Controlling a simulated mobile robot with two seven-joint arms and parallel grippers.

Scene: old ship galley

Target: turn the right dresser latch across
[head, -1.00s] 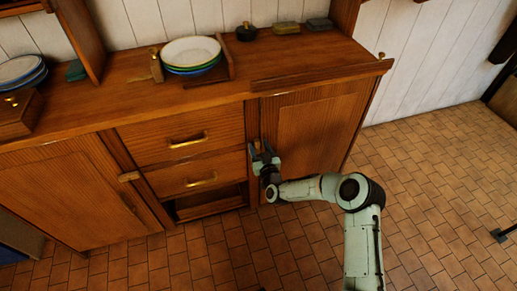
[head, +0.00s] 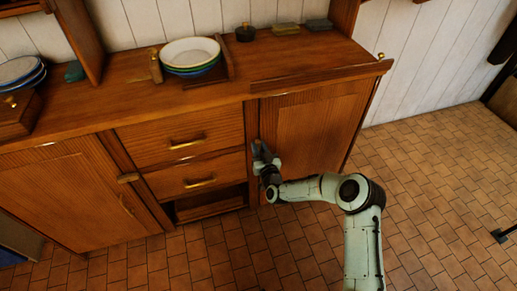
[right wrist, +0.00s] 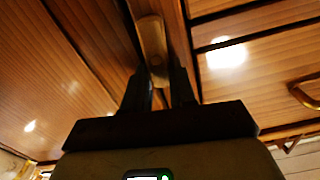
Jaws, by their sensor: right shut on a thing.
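The right dresser latch (right wrist: 151,38) is a small wooden turn piece on the upright between the drawers and the right door (head: 312,135). In the right wrist view it lies roughly along that upright, its near end between my fingers. My right gripper (head: 261,152) is shut on it; the fingers also show in the right wrist view (right wrist: 160,88). In the head view the gripper hides the latch. The right door looks closed. My left gripper is not in view.
Two drawers with brass handles (head: 187,143) are left of the latch, above an open slot (head: 210,203). Another wooden latch (head: 128,177) lies across beside the left door (head: 70,195). Stacked plates (head: 190,52) stand on the dresser top.

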